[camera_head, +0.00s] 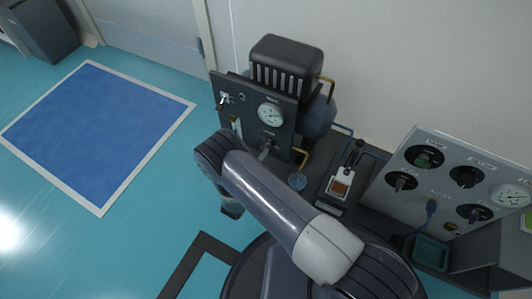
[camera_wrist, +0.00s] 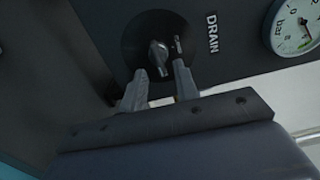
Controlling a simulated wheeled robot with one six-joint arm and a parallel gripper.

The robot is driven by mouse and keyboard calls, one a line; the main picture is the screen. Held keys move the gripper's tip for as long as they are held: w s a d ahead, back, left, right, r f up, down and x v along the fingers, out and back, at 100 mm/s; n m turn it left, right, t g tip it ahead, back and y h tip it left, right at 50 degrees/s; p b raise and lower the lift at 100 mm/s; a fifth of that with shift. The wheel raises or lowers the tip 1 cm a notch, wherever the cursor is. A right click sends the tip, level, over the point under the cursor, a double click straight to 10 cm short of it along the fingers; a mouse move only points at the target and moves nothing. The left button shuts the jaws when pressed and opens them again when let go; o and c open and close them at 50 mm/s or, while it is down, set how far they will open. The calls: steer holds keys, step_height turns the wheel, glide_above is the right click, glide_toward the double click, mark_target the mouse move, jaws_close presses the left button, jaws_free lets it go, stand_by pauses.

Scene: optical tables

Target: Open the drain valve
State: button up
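The drain valve knob (camera_wrist: 158,52) is a small grey lever on a round black plate, beside the white DRAIN label (camera_wrist: 212,33) in the wrist view. The lever points down the picture with a slight tilt. My gripper (camera_wrist: 161,70) is open, with one grey finger to the lower left of the knob and one to its lower right. The knob's lower end lies between the fingertips; I cannot tell whether they touch it. In the head view the dark panel (camera_head: 238,88) carries the valve, and my arm hides most of my gripper there.
A pressure gauge (camera_head: 270,113) sits above the valve on the panel; it also shows in the wrist view (camera_wrist: 296,24). A grey panel with several black knobs (camera_head: 420,140) stands to the right. A blue floor mat (camera_head: 95,130) and clear floor lie to the left.

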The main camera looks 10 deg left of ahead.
steer(key=p+v, duration=0.2)
steer(key=v, duration=0.6)
steer(key=shift+s, duration=0.3)
steer(key=shift+w, duration=0.1)
steer(key=b+x, duration=0.3)
steer(key=x, duration=0.7)
steer(key=shift+w, duration=0.3)
